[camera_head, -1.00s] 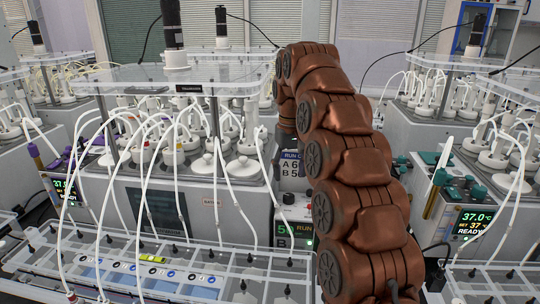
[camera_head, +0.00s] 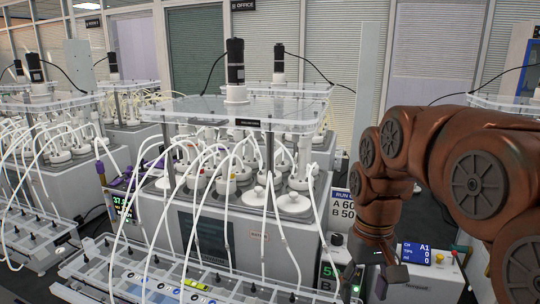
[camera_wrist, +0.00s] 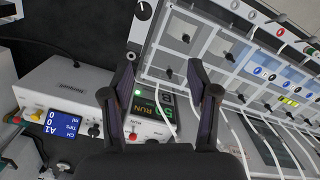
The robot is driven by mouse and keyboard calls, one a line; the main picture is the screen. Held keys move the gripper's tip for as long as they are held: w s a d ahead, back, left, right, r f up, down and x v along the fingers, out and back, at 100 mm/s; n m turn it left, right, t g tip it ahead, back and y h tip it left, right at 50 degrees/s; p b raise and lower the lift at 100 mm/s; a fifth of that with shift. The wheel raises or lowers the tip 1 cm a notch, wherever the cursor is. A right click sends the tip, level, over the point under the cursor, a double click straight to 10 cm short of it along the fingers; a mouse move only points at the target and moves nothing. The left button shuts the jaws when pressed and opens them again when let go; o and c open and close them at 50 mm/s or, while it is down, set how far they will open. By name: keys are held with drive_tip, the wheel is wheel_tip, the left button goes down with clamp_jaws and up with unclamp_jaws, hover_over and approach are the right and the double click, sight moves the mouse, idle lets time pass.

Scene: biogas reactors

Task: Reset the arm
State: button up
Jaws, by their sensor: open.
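My copper-coloured arm (camera_head: 440,150) bends in from the right edge of the head view and drops toward the lower right. My gripper (camera_head: 380,282) hangs at its end, near the front of the reactor bench. In the wrist view, my gripper (camera_wrist: 163,75) shows two dark fingers spread apart with nothing between them. A control box with a green RUN display (camera_wrist: 150,118) lies beyond and below the fingers. The clear tray rack (camera_wrist: 225,50) is up and to the right of them. I cannot tell the distance to either.
The reactor unit (camera_head: 165,215) with white tubes and a clear top plate stands left of my arm. A white pump box with a blue screen (camera_head: 416,254) is close right of the gripper. More reactors (camera_head: 45,180) stand at the left. Dark floor (camera_head: 40,285) shows at lower left.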

drive_tip(key=s+f, duration=0.5)
drive_tip(key=s, duration=0.5)
drive_tip(key=s+f+m, duration=0.1)
drive_tip(key=s+f, duration=0.4)
drive_tip(key=s, duration=0.5)
drive_tip(key=shift+s+d+g, duration=0.35)
drive_tip(key=shift+d+g, duration=0.05)
drive_tip(key=shift+c, duration=0.4)
